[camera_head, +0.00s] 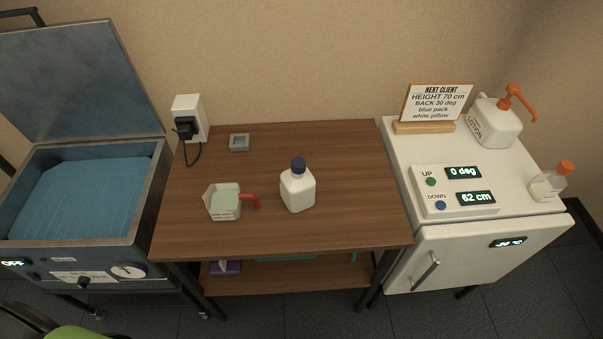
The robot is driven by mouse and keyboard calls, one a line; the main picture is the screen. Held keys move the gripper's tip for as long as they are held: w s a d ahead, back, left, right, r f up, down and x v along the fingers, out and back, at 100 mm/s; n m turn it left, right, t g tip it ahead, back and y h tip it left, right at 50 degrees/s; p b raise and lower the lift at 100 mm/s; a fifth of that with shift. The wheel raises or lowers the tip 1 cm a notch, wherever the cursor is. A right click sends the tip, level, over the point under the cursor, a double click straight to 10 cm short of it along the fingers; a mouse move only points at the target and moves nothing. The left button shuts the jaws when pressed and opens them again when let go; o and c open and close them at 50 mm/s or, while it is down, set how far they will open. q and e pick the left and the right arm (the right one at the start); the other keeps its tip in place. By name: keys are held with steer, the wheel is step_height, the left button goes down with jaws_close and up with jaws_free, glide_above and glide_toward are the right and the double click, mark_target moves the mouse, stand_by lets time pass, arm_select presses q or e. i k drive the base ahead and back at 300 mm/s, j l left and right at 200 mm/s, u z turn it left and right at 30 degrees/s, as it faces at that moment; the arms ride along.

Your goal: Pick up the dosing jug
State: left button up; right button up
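The dosing jug (223,203) looks like a small pale, translucent cup with a red handle pointing right. It stands upright on the brown wooden table (340,150), left of the middle and near the front. A white bottle with a dark blue cap (298,190) stands upright to the right of the jug, a short gap from its handle. Neither of my grippers shows in the head view.
A metal bath (150,190) with its lid up and blue inside stands left. A wall plug (187,125) and small grey square (239,142) are behind. Right, a white cabinet (450,255) carries a control box (455,205), sign, lotion pump and small bottle.

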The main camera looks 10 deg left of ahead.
mark_target(224, 201)
steer(key=u, duration=1)
